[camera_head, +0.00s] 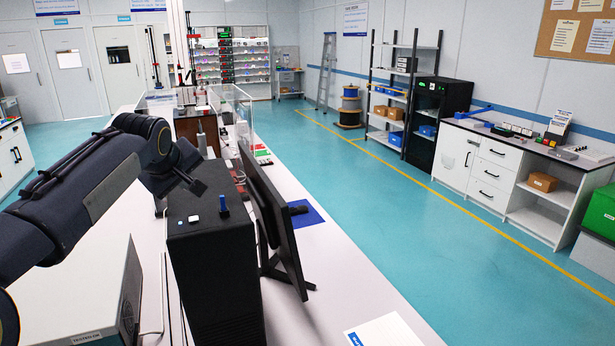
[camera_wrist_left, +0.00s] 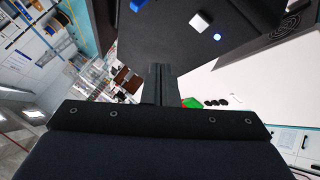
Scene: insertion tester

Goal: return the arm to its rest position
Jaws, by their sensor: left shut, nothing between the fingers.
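My left arm comes in from the left in the head view, reaching over the bench. Its left gripper (camera_head: 197,188) is above the back part of a black tester box (camera_head: 215,265). In the left wrist view the gripper (camera_wrist_left: 160,72) has its two fingers together with nothing between them. The box top carries a blue knob (camera_head: 223,205), a white button (camera_head: 193,219) and a small blue light (camera_head: 180,223). The white button (camera_wrist_left: 200,21) and blue light (camera_wrist_left: 217,37) also show in the wrist view, close beyond the fingers. My right gripper is not in view.
A black monitor (camera_head: 272,220) stands right of the box. A grey instrument case (camera_head: 85,300) is on the left, under my arm. A clear enclosure (camera_head: 230,105) stands further back on the white bench (camera_head: 330,290). The blue-green floor to the right is open.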

